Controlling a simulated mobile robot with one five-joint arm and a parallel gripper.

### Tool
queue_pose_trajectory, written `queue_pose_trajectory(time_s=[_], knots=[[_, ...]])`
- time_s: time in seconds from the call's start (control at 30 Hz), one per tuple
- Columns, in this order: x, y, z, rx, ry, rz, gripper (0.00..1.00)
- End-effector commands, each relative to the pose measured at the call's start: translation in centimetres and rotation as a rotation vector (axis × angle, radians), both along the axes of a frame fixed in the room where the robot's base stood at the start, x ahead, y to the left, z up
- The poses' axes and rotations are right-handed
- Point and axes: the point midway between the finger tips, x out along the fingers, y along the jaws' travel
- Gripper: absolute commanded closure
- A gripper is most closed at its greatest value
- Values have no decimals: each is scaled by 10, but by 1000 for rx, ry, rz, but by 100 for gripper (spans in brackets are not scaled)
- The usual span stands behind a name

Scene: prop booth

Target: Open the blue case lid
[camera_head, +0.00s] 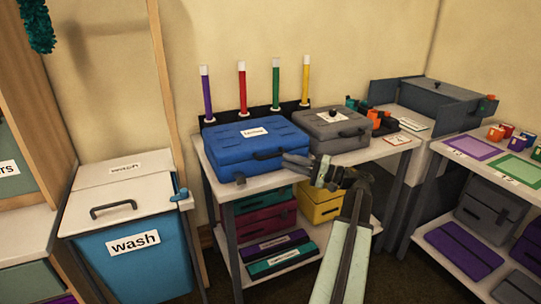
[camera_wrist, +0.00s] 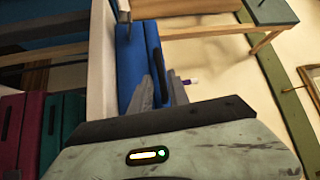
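The blue case (camera_head: 250,140) lies shut on the white-topped table, with a white label on its lid and a dark handle (camera_head: 267,155) on its front. In the wrist view, the blue case (camera_wrist: 130,68) stands on its side in the turned picture, with the dark handle (camera_wrist: 157,62) on its face. My gripper (camera_head: 286,161) is at the case's front right, close to the handle. In the wrist view, my gripper's two grey fingers (camera_wrist: 163,82) are apart, pointing toward the handle. I cannot tell whether they touch it. Nothing is held between them.
A grey case (camera_head: 338,133) sits right beside the blue case. Several upright coloured batons (camera_head: 275,85) stand behind both. A blue wash bin (camera_head: 150,248) is at the left. Teal, maroon and yellow boxes fill the shelf (camera_head: 290,275) below the table.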

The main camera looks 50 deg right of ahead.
Motion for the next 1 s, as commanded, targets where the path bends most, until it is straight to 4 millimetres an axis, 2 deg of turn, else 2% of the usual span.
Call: queue_pose_trajectory(time_s=[0.4, 0.73, 0.8, 1.0], knots=[[52, 18, 10, -1, 0, -16, 78], [57, 19, 10, -1, 0, -19, 78], [57, 19, 10, 0, -1, -19, 98], [56, 19, 9, -1, 0, -19, 100]])
